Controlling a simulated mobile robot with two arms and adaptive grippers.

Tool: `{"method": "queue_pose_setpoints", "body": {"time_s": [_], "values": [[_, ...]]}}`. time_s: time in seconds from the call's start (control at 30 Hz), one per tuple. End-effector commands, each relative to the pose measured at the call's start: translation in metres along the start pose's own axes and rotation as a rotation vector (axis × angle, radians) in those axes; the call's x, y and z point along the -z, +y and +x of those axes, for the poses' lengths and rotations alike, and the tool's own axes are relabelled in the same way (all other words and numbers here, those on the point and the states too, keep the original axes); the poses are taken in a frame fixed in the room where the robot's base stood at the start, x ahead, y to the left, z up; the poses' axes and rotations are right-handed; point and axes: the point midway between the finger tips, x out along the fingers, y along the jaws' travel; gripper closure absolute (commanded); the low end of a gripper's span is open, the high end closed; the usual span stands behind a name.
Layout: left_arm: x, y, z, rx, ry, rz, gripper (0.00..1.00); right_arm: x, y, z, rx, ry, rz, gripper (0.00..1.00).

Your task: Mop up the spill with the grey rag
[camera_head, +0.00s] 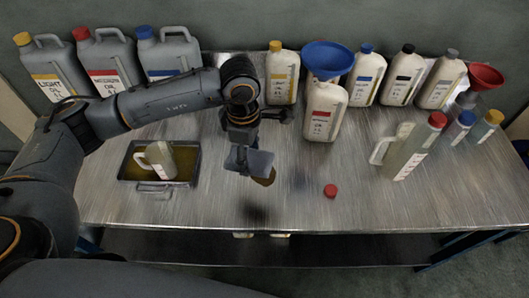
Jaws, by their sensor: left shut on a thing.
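My left gripper (243,145) points down over the middle of the metal table and is shut on the grey rag (252,161). The rag hangs flat below the fingers. The brown spill (265,178) shows at the rag's lower right edge; the rest of it is hidden behind the rag. I cannot tell whether the rag touches the spill. My right gripper is not in view.
A tray (185,182) of oil with a jug (158,159) in it is at left. A white bottle (325,115) holding a blue funnel (329,58) stands behind the gripper's right. A red cap (330,191) lies to the right. The table's front middle (300,215) is clear.

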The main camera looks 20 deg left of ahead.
Motion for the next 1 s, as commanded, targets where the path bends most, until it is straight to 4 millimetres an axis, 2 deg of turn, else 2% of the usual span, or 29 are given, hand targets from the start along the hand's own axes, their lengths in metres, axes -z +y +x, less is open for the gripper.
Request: {"method": "queue_pose_setpoints", "body": {"time_s": [0.03, 0.17, 0.3, 0.5, 0.7, 1.0], "values": [[-0.003, 0.006, 0.006, 0.003, 0.000, -0.147, 0.62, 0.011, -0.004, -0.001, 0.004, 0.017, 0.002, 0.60], [-0.007, 0.022, 0.022, 0.000, 0.003, -0.543, 0.62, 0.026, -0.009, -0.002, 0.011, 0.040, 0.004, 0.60], [-0.011, 0.037, 0.040, -0.005, 0.009, -0.966, 0.62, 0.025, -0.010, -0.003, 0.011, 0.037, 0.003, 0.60], [-0.014, 0.054, 0.061, -0.022, 0.017, -1.468, 0.62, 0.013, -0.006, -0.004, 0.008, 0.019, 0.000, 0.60], [-0.015, 0.061, 0.073, -0.035, 0.018, -1.734, 0.62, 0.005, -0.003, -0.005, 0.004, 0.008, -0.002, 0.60], [-0.014, 0.063, 0.087, -0.038, 0.019, -1.787, 0.62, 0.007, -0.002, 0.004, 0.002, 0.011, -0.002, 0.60]]}}
